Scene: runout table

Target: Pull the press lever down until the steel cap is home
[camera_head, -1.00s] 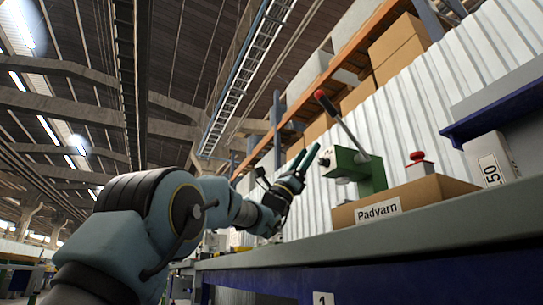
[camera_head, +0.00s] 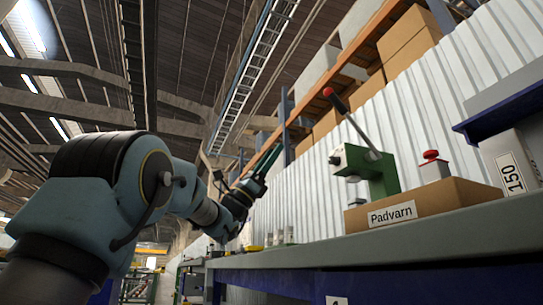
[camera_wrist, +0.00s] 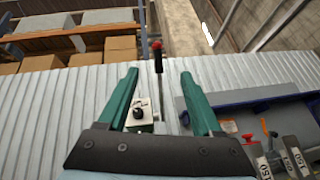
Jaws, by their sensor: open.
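The green press (camera_head: 380,178) stands on the bench behind the Padvarn box. Its lever (camera_head: 354,124) slants up to the left and ends in a dark grip with a red tip. In the head view my gripper (camera_head: 270,158) is left of the press, apart from it. In the wrist view my gripper (camera_wrist: 159,72) is open, with its green fingers spread. The lever (camera_wrist: 158,60) shows upright between the fingertips, beyond them, and the press head (camera_wrist: 139,115) shows beside the left finger. I cannot make out the steel cap.
The Padvarn box (camera_head: 430,200) is on the bench (camera_head: 400,245) in front of the press. A box labelled 150 (camera_head: 512,170) and a blue shelf (camera_head: 510,110) are farther right. A ribbed wall (camera_head: 430,100) rises behind.

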